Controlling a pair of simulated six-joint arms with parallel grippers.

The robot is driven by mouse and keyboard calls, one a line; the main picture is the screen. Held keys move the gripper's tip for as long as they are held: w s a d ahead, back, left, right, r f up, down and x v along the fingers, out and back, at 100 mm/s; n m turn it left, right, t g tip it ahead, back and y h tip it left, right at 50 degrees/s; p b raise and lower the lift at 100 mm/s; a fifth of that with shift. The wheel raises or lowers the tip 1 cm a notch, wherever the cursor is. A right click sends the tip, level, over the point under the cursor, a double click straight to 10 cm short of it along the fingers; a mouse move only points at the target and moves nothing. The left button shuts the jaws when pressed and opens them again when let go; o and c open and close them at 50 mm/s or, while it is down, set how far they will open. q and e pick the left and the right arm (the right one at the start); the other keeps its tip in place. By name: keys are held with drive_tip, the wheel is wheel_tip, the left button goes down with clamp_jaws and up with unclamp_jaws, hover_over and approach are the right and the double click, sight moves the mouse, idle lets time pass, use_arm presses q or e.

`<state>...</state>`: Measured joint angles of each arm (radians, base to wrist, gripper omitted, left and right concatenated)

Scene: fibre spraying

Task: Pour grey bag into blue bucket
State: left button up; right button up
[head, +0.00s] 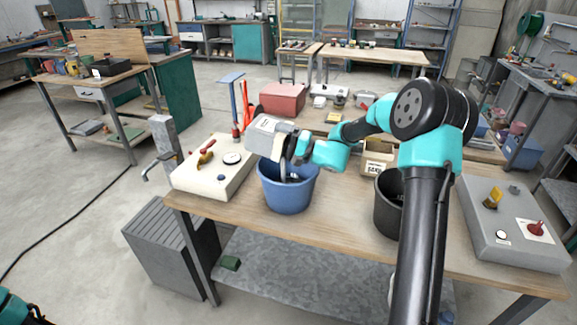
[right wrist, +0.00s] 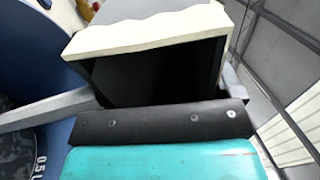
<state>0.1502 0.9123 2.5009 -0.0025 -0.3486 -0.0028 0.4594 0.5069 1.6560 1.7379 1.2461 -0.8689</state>
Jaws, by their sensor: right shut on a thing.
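The blue bucket (head: 287,193) stands upright on the wooden table, left of the middle in the head view. My right gripper (head: 291,147) is shut on the grey bag (head: 268,128) and holds it tilted above the bucket's left rim. In the right wrist view the bag (right wrist: 150,37) shows a cream edge and a dark area below it. Blue surface (right wrist: 30,50), likely the bucket, lies at the left there. I cannot tell whether anything is coming out of the bag. Only a piece of my left arm shows at the lower left; its gripper is out of view.
A cream control box (head: 213,168) stands left of the bucket. A black bucket (head: 389,205) stands to the right, partly behind my right arm. A grey control box (head: 515,225) is at the right end. The wood (head: 335,215) between the buckets is clear.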

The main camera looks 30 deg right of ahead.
sight(274, 147)
drive_tip(key=shift+t+y, duration=0.3)
drive_tip(key=shift+t, duration=0.1)
drive_tip(key=shift+s+a+r, duration=0.2)
drive_tip(key=shift+s+a, duration=0.6)
drive_tip(key=shift+s+a+r, duration=0.2)
drive_tip(key=shift+s+a, duration=0.55)
drive_tip(key=shift+s+a+r, duration=0.2)
drive_tip(key=shift+s+a, duration=0.6)
drive_tip(key=shift+d+r, duration=0.1)
drive_tip(key=shift+s+d+r+t+y, duration=0.2)
drive_tip(key=shift+s+r+t+y, duration=0.05)
drive_tip(key=shift+r+t+y, duration=0.4)
drive_tip(key=shift+r, duration=0.3)
drive_tip(key=shift+s+d+r+t+y, duration=0.15)
drive_tip(key=shift+r+t+y, duration=0.25)
drive_tip(key=shift+r, duration=0.4)
drive_tip(key=shift+s+d+r+t+y, duration=0.15)
drive_tip(key=shift+r+t+y, duration=0.15)
drive_tip(key=shift+r, duration=0.5)
